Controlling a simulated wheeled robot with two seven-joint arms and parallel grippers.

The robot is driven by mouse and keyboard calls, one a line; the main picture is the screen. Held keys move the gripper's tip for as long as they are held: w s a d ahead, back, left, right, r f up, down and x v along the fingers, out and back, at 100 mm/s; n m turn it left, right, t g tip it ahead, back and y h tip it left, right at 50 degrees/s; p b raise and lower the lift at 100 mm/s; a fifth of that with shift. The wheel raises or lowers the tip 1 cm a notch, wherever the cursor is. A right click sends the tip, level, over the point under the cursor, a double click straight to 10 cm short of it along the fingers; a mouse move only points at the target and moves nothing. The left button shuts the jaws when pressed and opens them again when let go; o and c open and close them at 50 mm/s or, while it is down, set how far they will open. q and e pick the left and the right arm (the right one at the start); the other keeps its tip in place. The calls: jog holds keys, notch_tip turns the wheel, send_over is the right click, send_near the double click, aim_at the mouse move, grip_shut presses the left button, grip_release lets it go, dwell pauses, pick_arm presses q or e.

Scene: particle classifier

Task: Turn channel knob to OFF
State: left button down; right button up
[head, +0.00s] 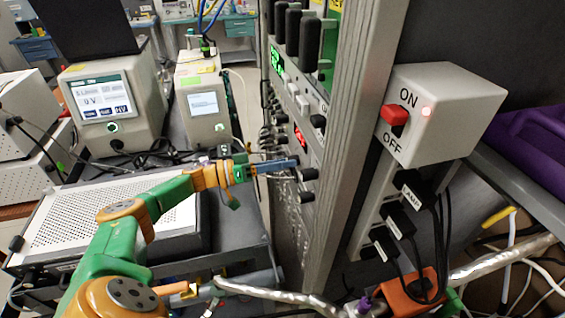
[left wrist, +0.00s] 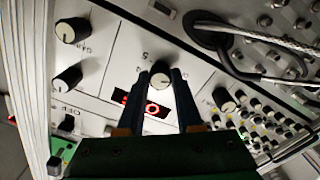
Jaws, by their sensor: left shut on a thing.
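My left gripper (head: 296,168) reaches in from the left to the tall instrument rack panel (head: 285,225) in the head view. In the left wrist view its two dark fingers (left wrist: 161,78) are shut on a round dark knob with a pale face (left wrist: 160,80). A "5" is printed on the panel just above this knob. A red lit display (left wrist: 140,103) sits just below it, partly hidden by the fingers. The knob's name label is not readable, so I cannot confirm it is the channel knob. My right gripper is not in view.
Two other dark knobs (left wrist: 72,30) and a small switch by an "OFF" label (left wrist: 68,124) lie left of the held knob. Cables (left wrist: 245,30) loop at upper right. A white ON/OFF switch box (head: 440,110) is right of the rack.

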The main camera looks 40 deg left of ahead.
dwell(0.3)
pick_arm(q)
jog(key=c, duration=0.6)
grip_release()
jog(key=b+v, duration=0.2)
jog(key=v, duration=0.5)
jog(key=shift+f, duration=0.1)
